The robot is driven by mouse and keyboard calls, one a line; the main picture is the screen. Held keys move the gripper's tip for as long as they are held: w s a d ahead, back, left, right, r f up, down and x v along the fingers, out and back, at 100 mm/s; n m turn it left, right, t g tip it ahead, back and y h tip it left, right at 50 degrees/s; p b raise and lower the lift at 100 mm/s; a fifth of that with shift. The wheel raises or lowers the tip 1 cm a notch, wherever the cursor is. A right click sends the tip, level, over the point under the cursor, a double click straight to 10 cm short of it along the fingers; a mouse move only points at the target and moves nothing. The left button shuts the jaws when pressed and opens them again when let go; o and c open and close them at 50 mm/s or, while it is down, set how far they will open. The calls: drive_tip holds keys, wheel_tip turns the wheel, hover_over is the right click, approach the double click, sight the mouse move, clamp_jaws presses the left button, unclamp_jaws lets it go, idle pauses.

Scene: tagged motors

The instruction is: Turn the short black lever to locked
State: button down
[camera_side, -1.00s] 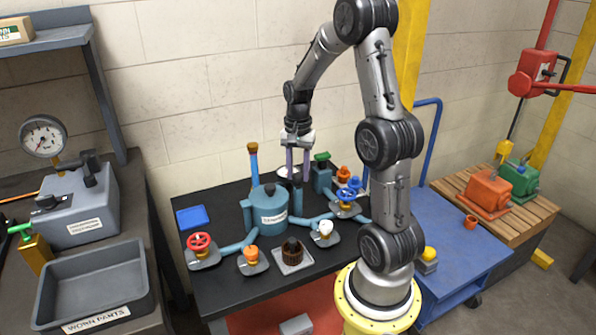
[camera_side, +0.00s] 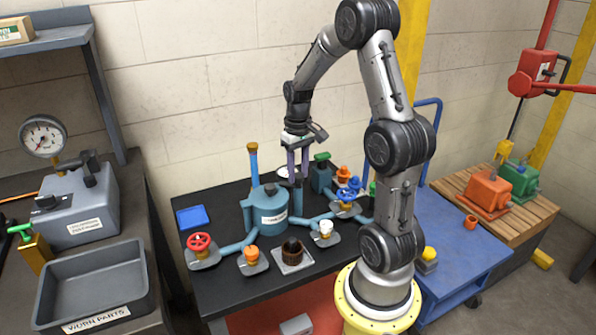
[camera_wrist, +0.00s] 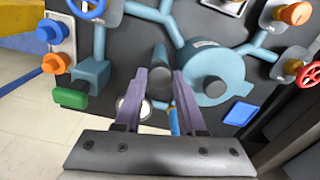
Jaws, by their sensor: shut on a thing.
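The short black lever (camera_wrist: 160,58) shows in the wrist view as a dark grey, round-ended post between my fingertips. The lever's base and any locked marking are hidden or too small to read.
The teal tank (camera_side: 268,212) stands close to my fingers, with pipes leading to a red valve wheel (camera_side: 200,242), a blue valve wheel (camera_side: 346,195) and other coloured knobs. A green-handled valve (camera_side: 322,168) stands close to the right. A blue tray (camera_side: 193,217) lies at left.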

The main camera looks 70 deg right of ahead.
sight(298, 175)
drive_tip(key=n, duration=0.6)
drive_tip(key=shift+r+n, duration=0.1)
drive_tip(key=shift+n, duration=0.2)
idle(0.5)
drive_tip(key=c, duration=0.5)
unclamp_jaws()
wheel_tip(298, 175, up, 14)
idle(0.4)
